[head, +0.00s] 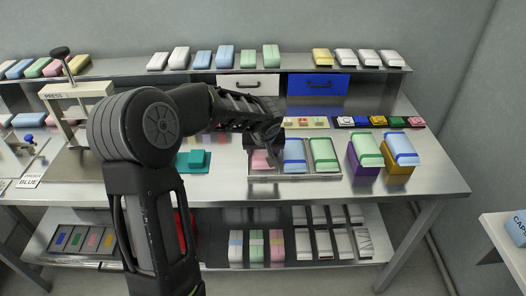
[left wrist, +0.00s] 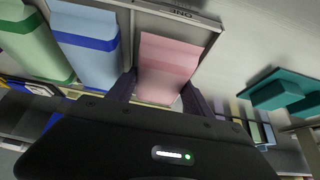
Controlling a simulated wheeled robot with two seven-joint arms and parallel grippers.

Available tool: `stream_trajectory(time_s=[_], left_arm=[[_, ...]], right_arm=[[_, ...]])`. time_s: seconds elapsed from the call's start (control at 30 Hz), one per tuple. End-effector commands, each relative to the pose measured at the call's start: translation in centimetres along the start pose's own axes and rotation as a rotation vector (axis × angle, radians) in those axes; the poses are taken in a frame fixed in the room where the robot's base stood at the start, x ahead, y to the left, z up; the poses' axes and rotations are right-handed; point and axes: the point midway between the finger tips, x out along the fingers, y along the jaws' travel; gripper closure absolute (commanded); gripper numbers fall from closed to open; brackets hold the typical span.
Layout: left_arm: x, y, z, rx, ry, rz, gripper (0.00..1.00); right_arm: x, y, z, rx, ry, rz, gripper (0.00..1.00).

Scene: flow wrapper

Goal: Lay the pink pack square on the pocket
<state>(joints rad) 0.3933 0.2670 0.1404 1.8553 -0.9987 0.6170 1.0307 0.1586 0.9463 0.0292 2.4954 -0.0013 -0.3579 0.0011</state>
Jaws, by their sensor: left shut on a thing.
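The pink pack (head: 260,160) is at the left end of a grey metal tray (head: 295,175), beside a blue pack (head: 294,155) and a green pack (head: 323,153). My left gripper (head: 268,138) reaches down over it from behind. In the left wrist view the pink pack (left wrist: 168,62) stands between the two dark fingers, and the gripper is shut on it. Its far end lies by the tray rim (left wrist: 180,12), which bears lettering. The pocket under the pack is mostly hidden, and I cannot tell whether the pack touches its floor. My right gripper is not in view.
A teal block (head: 193,160) lies left of the tray. Purple (head: 364,180) and orange (head: 397,178) boxes topped with packs stand to the right. A press (head: 75,105) stands at the left. Small coloured items (head: 380,121) line the back. The bench front is clear.

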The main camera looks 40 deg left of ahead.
Motion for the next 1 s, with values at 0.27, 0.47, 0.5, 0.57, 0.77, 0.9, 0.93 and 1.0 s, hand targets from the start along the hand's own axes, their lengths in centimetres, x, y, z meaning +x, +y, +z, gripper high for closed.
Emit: stream_trajectory(time_s=[0.27, 0.47, 0.5, 0.57, 0.77, 0.9, 0.93, 1.0], left_arm=[[0.1, 0.0, 0.1, 0.000, -0.003, -0.001, 0.82], [0.1, 0.0, 0.1, 0.000, -0.004, -0.001, 0.82], [0.1, 0.0, 0.1, 0.000, -0.004, -0.001, 0.38], [0.1, 0.0, 0.2, 0.000, -0.004, -0.002, 0.33], [-0.3, -0.1, 0.2, -0.001, -0.004, -0.003, 0.16], [-1.8, -0.2, 0.1, -0.002, -0.002, -0.006, 0.15], [-2.3, -0.2, 0.1, -0.002, -0.001, -0.004, 0.15], [-3.5, -0.1, 0.0, -0.002, 0.001, -0.003, 0.15]], right_arm=[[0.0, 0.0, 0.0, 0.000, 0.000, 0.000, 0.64], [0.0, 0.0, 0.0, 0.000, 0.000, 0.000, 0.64], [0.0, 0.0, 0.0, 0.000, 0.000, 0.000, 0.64], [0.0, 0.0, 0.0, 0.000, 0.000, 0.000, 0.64], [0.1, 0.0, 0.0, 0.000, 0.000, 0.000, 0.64], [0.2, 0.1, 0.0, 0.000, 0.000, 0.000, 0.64], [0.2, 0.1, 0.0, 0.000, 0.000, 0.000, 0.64], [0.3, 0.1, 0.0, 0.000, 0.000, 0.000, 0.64]])
